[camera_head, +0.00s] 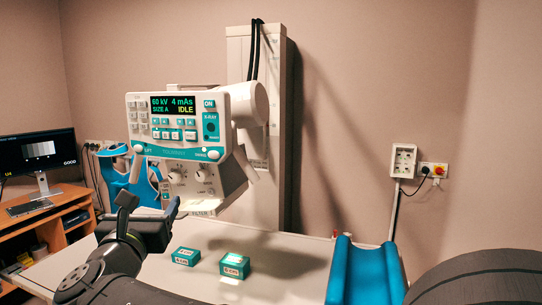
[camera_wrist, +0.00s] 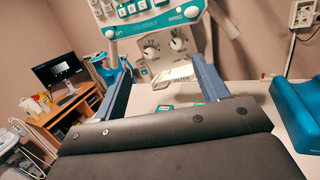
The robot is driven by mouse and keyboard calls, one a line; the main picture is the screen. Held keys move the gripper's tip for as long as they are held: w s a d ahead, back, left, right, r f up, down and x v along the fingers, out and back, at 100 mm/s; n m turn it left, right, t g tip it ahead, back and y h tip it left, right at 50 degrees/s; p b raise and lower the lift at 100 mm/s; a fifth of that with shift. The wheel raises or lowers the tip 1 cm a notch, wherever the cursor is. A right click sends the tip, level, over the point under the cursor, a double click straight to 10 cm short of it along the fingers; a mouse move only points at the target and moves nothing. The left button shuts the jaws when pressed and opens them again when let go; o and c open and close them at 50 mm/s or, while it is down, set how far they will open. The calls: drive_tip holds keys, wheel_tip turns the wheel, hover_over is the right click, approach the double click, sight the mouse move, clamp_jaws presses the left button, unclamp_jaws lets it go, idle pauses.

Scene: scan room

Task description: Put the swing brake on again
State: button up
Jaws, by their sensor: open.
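The swing brake knob (camera_head: 213,154) is a small round white knob at the lower right of the X-ray head's control panel, by a small label. In the wrist view the swing knob (camera_wrist: 191,12) shows at the top, beside the word SWING. I cannot tell its setting. A matching lift knob (camera_head: 138,149) sits at the panel's lower left. My gripper (camera_head: 148,205) is below and in front of the panel, apart from both knobs. In the wrist view its two blue-grey fingers (camera_wrist: 161,80) stand wide apart with nothing held between them.
The panel display (camera_head: 172,104) reads 60 kV, 4 mAs, SIZE A, IDLE. Two teal blocks (camera_head: 186,256) (camera_head: 234,266) lie on the pale table (camera_head: 290,262). A blue cushion (camera_head: 365,272) rests at the right. A desk with a monitor (camera_head: 38,165) stands at the left.

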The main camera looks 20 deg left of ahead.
clamp_jaws()
idle(1.4)
